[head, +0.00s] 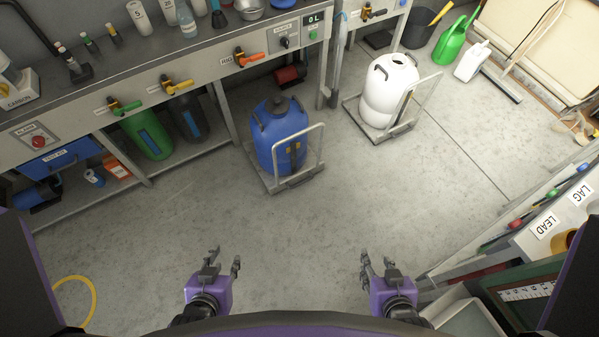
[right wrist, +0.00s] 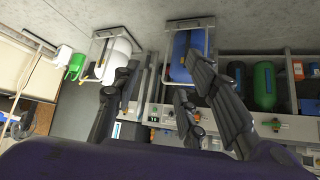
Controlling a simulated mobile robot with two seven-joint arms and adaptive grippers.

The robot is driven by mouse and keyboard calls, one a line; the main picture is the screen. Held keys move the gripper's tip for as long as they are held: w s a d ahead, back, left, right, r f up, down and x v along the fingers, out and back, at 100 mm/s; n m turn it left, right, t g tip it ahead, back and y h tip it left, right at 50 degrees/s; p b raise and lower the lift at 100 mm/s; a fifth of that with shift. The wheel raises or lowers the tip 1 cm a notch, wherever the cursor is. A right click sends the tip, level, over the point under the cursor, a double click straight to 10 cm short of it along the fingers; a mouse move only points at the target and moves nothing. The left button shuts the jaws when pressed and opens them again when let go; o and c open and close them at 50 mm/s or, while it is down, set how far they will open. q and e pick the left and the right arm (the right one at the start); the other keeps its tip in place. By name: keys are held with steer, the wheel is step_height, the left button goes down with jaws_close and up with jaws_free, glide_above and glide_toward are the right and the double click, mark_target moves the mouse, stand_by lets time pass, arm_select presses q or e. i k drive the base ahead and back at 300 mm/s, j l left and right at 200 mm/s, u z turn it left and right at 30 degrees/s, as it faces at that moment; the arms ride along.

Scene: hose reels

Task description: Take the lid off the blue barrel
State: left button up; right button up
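The blue barrel (head: 264,140) stands upright on a small wheeled trolley (head: 314,150) in front of the left bench in the head view. A dark cap or lid (head: 281,104) sits on its top. The barrel also shows in the right wrist view (right wrist: 181,62), which is turned over. My left gripper (head: 225,257) is open and empty, below and left of the barrel in the picture. My right gripper (head: 375,263) is open and empty, below and right of it. Both are well apart from the barrel. The right fingers (right wrist: 165,85) show spread in the right wrist view.
A white barrel (head: 385,95) stands on another trolley to the right. The bench (head: 205,50) with valves and bottles runs behind the blue barrel. A yellow hose (head: 92,290) lies at lower left. The floor (head: 300,220) between my grippers and the blue barrel is clear.

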mark_target(277, 105)
steer(key=i+j, duration=0.1)
steer(key=i+l+u, duration=0.1)
steer(key=i, duration=0.35)
steer(key=i+l, duration=0.25)
steer(key=i, duration=0.25)
steer(key=i+l+u, duration=0.15)
steer(key=i, duration=0.3)
